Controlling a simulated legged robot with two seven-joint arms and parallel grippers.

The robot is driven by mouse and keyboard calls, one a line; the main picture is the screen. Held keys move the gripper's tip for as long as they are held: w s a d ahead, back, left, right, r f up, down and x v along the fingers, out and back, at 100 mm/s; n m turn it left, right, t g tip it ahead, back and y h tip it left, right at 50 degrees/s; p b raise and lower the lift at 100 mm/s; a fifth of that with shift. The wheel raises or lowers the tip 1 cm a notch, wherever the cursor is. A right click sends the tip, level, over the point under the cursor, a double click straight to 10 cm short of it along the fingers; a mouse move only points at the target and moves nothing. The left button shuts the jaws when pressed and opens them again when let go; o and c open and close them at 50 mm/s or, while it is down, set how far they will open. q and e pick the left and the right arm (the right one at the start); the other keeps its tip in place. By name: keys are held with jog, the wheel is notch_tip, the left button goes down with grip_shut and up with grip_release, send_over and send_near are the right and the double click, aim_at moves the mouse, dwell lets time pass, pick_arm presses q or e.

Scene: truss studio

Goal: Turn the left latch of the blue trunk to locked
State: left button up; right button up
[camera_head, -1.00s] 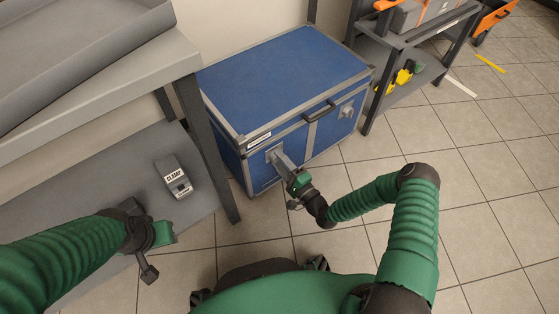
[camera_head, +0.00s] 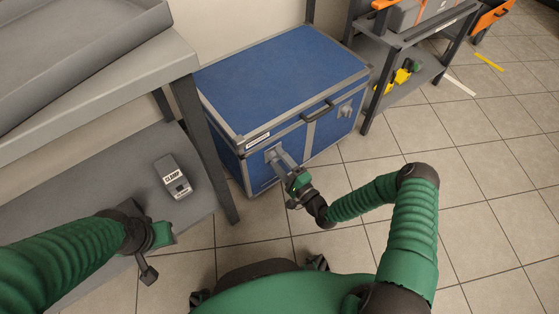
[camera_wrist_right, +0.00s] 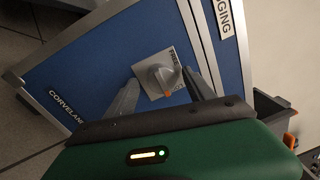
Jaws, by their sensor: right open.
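The blue trunk (camera_head: 285,75) stands on the floor with grey metal edges and a dark handle (camera_head: 318,112) on its front. Its left latch (camera_head: 271,154) is mostly hidden by my right gripper in the head view. In the right wrist view the latch (camera_wrist_right: 157,75) is a grey knob with an orange tip on a light plate with lettering. My right gripper (camera_head: 280,160) is open, and its fingers (camera_wrist_right: 163,85) reach to either side of the knob; I cannot tell if they touch it. The right latch (camera_head: 345,109) is in plain view. My left gripper (camera_head: 154,240) is at the lower left, jaws unclear.
A grey table (camera_head: 120,80) with a lower shelf is left of the trunk; a grey box labelled CLAMP (camera_head: 172,177) lies on the shelf. A dark cart (camera_head: 408,40) stands close at the trunk's right.

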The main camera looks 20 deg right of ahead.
jog(key=p+v, duration=0.7)
jog(key=v, duration=1)
jog(key=shift+f, duration=0.2)
